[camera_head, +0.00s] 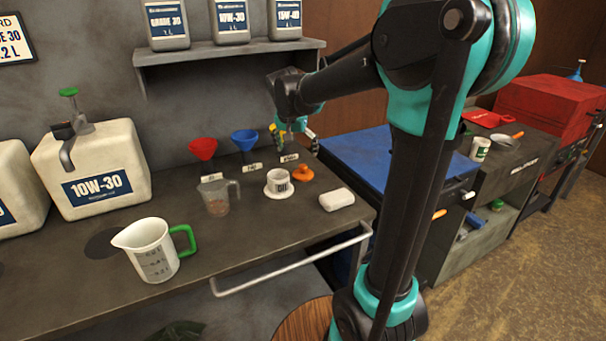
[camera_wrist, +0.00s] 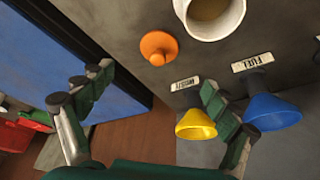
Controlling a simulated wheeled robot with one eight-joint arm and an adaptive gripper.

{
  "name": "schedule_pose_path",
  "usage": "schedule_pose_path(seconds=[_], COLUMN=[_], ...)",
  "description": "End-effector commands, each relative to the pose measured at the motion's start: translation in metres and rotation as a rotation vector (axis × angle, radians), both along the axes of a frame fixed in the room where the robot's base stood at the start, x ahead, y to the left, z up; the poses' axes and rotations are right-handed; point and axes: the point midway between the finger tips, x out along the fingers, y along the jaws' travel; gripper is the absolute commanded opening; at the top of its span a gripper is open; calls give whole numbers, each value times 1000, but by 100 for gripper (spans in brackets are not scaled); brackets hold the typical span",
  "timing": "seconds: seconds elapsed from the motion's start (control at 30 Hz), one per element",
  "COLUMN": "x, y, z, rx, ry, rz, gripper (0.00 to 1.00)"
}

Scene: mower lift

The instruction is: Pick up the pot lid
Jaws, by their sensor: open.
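The pot lid is a small orange disc with a knob (camera_head: 302,173) on top. It lies on the grey workbench, right of a white pot (camera_head: 278,184) with a dark label. In the wrist view the lid (camera_wrist: 158,47) shows at upper middle, with the open pot (camera_wrist: 212,14) to its right. My gripper (camera_head: 295,132) is open and empty, above and behind the lid in the head view. In the wrist view its two fingers are spread wide (camera_wrist: 158,88), and the lid lies beyond them, not touched.
A yellow funnel (camera_wrist: 195,125) is close beside my right-hand finger in the wrist view. Blue (camera_head: 245,139) and red (camera_head: 203,148) funnels stand along the bench's back. A clear cup (camera_head: 218,197) and a white block (camera_head: 337,199) flank the pot.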

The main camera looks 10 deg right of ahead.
Motion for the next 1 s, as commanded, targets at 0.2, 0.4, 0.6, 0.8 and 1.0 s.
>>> schedule_pose_path(seconds=[0.2, 0.4, 0.6, 0.8, 1.0], x=[15, 22, 28, 41, 45], y=[-8, -11, -15, -22, -24], z=[-39, -58, -70, -94, -106], rx=[0, 0, 0, 0, 0], ry=[0, 0, 0, 0, 0], rz=[-1, 1, 0, 0, 1], gripper=[89, 89, 89, 89, 89])
